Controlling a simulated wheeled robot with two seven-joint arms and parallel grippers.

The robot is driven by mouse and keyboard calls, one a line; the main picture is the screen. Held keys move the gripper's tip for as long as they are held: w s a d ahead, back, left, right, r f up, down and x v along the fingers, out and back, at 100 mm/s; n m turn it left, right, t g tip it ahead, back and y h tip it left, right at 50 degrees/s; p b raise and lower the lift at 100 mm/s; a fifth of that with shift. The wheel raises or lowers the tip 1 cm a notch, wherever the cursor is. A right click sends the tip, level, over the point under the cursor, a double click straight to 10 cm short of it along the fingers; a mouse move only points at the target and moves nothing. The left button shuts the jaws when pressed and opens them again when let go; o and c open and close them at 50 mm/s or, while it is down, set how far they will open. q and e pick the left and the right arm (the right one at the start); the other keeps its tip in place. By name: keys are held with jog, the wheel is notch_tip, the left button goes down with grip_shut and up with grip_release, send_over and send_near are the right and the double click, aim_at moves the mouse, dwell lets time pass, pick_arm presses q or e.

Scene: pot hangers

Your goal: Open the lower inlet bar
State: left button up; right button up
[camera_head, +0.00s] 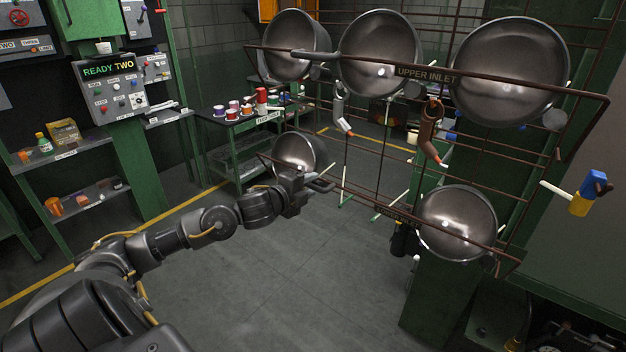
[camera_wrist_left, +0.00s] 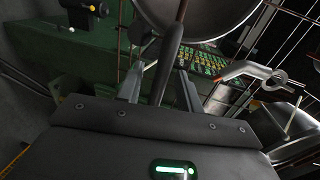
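The lower inlet bar (camera_head: 360,193) is a thin brown rail running across the front of the lower pans, from near my left gripper to the right side of the rack. My left gripper (camera_head: 321,181) is at the bar's left part. One lower pan (camera_head: 300,151) is behind the gripper, another (camera_head: 457,222) at the right. My right gripper is not in view.
The upper inlet bar (camera_head: 520,88) crosses three hanging pans above. Hooks (camera_head: 430,130) hang from the rack between the rows. A blue and yellow handle (camera_head: 590,192) sits at the right. A green table with cups (camera_head: 240,125) stands behind. The grey floor (camera_head: 290,270) is clear.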

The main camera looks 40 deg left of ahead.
pick_arm(q)
jog(key=shift+w+f, duration=0.25)
jog(key=shift+w, duration=0.8)
grip_shut()
jog(key=shift+f, duration=0.1)
